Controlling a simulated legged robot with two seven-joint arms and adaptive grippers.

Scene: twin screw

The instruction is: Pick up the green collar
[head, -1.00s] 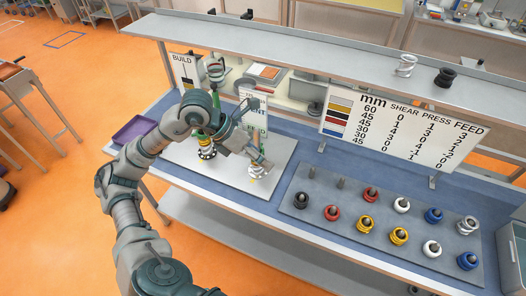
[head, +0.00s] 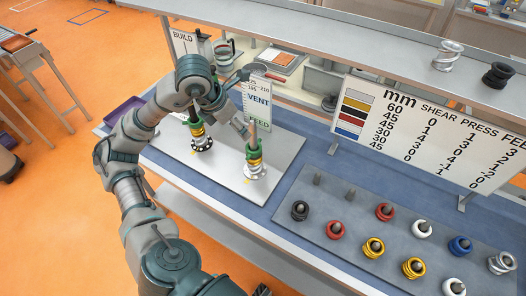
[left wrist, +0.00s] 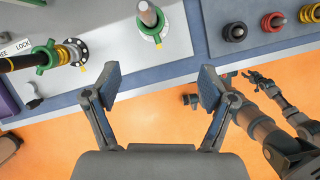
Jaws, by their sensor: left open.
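My left gripper (left wrist: 158,78) is open and empty, apart from both posts in that view. In the head view it is partly hidden by its own arm near the right post. Part of my right arm shows in the left wrist view; its finger opening is unclear.
Both posts stand on a white board (head: 225,185). A grey peg plate (head: 340,258) with several coloured rings lies to the right. A sign with numbers (head: 425,135) and a raised shelf (head: 350,52) stand behind. A purple tray (head: 123,110) is at the left.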

